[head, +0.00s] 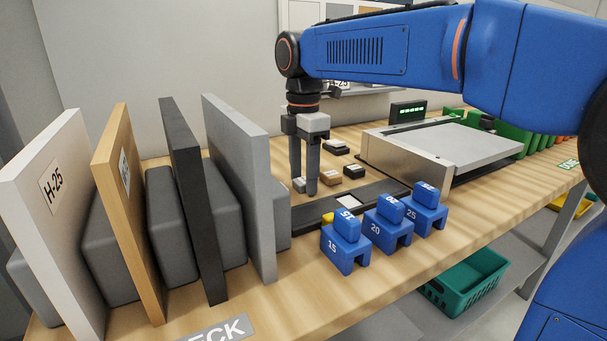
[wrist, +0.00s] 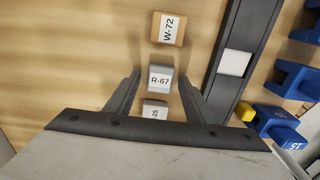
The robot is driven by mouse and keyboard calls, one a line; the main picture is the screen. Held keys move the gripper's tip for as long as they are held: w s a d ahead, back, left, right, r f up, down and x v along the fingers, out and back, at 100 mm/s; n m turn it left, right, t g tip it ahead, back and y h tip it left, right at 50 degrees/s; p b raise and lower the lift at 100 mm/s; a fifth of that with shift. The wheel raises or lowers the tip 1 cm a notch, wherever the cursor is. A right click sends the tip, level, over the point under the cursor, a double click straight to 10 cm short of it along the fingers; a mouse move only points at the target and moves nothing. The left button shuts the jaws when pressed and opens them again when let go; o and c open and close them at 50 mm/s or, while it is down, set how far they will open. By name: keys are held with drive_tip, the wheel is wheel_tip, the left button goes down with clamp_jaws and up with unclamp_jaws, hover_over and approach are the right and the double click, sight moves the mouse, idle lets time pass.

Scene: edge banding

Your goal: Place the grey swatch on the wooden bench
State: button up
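The grey swatch (wrist: 160,77), labelled R-67, lies on the wooden bench (wrist: 60,60) in the wrist view. My gripper (wrist: 159,82) is open, with one finger on each side of it and a gap on both sides. In the head view my gripper (head: 304,186) points down low over the bench (head: 300,300). A pale grey swatch (head: 299,185) shows at its fingers there; I cannot tell which one it is.
A wood swatch (wrist: 168,28) and a pale swatch (wrist: 155,108) lie close on either side of the grey one. Black swatches (head: 354,171) sit nearby. Upright panels (head: 240,180) stand left, blue numbered blocks (head: 345,245) in front, and a flat machine (head: 440,145) right.

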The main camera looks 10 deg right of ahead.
sight(304, 181)
drive_tip(key=shift+r, duration=0.1)
wheel_tip(304, 181, up, 12)
idle(0.6)
drive_tip(key=shift+s, duration=0.1)
